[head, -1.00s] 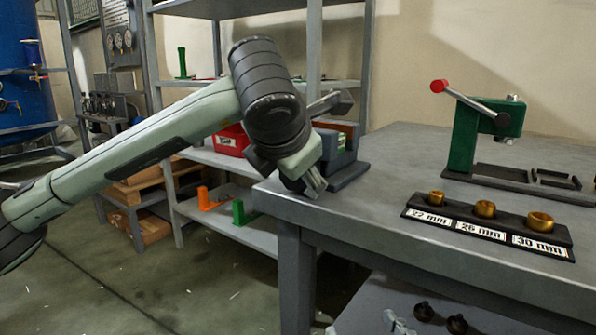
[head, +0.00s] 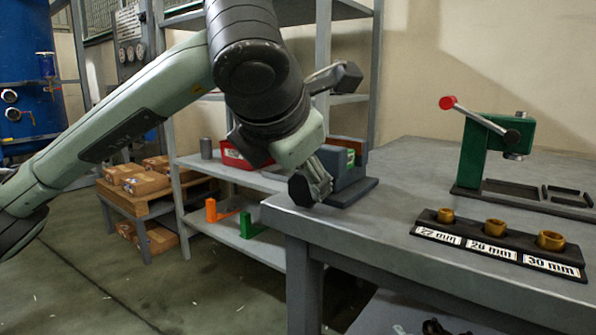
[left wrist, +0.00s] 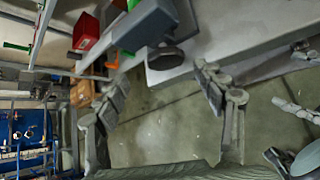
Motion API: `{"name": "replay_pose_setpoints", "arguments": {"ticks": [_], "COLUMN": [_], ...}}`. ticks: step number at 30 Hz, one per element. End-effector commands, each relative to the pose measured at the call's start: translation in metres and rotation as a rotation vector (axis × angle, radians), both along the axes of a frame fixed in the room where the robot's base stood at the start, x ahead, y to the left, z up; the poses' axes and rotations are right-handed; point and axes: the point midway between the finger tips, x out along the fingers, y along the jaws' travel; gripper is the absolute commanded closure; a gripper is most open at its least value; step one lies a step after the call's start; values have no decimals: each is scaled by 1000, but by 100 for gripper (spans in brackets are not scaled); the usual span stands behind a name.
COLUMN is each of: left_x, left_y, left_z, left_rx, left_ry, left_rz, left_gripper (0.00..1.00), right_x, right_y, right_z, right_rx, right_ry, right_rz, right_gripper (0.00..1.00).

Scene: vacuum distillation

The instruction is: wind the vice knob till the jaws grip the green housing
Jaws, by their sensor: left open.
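The vice (head: 352,190) is a grey-blue block at the near left corner of the bench. Its dark round knob (head: 302,189) faces my left gripper (head: 316,178), which covers part of it in the head view. A bit of the green housing (head: 350,157) shows between the jaws; its contact with them is hidden. In the left wrist view the knob (left wrist: 165,58) lies between the spread fingers of my left gripper (left wrist: 155,82), near their tips, with no clear contact. Grey finger-like parts at the right edge there may be my right gripper (left wrist: 290,106); their state is unclear.
A green press (head: 485,155) with a red-tipped lever stands on the bench (head: 400,190). A black rack (head: 490,245) with brass rings lies in front. Behind are shelves (head: 265,180) with a red bin (head: 232,158) and orange and green brackets. Floor left of the bench is open.

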Motion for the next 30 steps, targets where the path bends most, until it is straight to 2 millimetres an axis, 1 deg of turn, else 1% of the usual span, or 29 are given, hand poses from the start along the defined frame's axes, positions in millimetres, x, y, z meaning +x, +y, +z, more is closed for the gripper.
{"name": "replay_pose_setpoints", "arguments": {"ticks": [6, 14, 20, 30], "left_x": [-7, -7, -7, -9], "left_y": [2, 2, 1, 2], "left_z": [5, 5, 3, 8], "left_rx": [1, 1, 1, 0], "left_ry": [-1, -1, -2, -2], "left_rz": [0, 0, -1, -1], "left_gripper": [31, 31, 31, 31], "right_x": [0, 0, 0, 0], "right_y": [0, 0, 0, 0], "right_z": [1, 0, -11, -9], "right_rx": [0, 0, 0, 0], "right_ry": [0, 0, 0, 0], "right_rz": [0, 0, 0, 0], "right_gripper": [31, 31, 31, 31]}}
